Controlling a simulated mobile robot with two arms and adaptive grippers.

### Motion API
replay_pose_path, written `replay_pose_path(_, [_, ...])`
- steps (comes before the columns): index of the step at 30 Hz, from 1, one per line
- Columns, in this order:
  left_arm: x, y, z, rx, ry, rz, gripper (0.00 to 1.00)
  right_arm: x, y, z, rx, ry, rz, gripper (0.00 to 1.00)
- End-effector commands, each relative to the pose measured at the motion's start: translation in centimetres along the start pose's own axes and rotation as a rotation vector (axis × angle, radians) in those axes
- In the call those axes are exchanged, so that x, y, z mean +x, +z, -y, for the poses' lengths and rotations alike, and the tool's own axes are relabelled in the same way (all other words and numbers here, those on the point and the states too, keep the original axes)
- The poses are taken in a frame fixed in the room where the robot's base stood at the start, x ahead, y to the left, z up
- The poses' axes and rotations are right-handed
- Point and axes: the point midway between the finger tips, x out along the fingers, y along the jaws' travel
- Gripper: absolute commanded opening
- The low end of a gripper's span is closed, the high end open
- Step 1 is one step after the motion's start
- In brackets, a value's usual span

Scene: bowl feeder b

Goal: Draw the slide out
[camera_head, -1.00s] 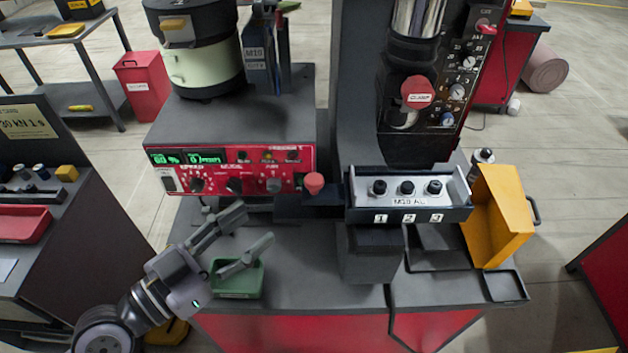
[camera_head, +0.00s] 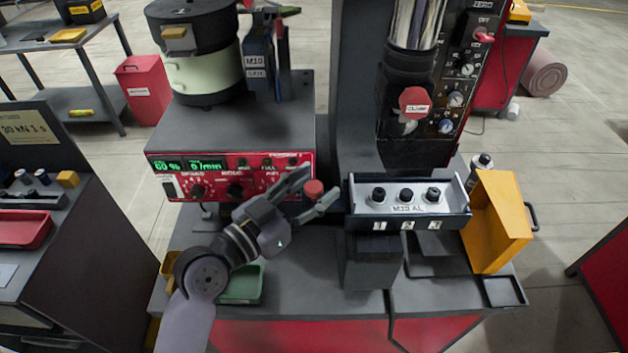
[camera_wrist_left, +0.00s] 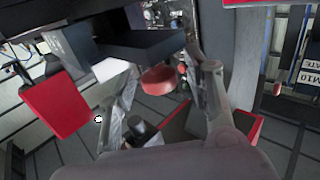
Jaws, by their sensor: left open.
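The slide's red round knob (camera_head: 313,188) sticks out at the left of the silver-topped block marked M10 AL (camera_head: 406,195). The slide's dark bar behind the knob is mostly hidden by my gripper. My left gripper (camera_head: 318,184) is open, with one finger on each side of the knob in the head view. In the left wrist view the knob (camera_wrist_left: 158,80) sits between the spread fingers (camera_wrist_left: 165,88). I cannot tell whether either finger touches it. My right gripper is not in view.
A red control panel (camera_head: 230,176) stands just behind my left gripper. A green tray (camera_head: 241,286) lies below my wrist on the bench. A yellow bin (camera_head: 497,222) stands right of the block. The bench top (camera_head: 310,275) in front is mostly clear.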

Motion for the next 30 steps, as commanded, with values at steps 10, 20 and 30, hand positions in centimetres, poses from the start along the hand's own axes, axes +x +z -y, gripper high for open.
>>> replay_pose_path(10, [0.42, 0.05, -0.04, 0.001, 0.001, 0.0, 0.46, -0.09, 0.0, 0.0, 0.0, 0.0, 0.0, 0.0])
replay_pose_path(20, [0.39, 0.05, -0.03, 0.0, 0.001, 0.0, 0.24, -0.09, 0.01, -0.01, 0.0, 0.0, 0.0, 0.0])
replay_pose_path(30, [0.39, 0.06, -0.04, 0.0, 0.001, 0.0, 0.02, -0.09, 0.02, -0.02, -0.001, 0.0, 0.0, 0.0])
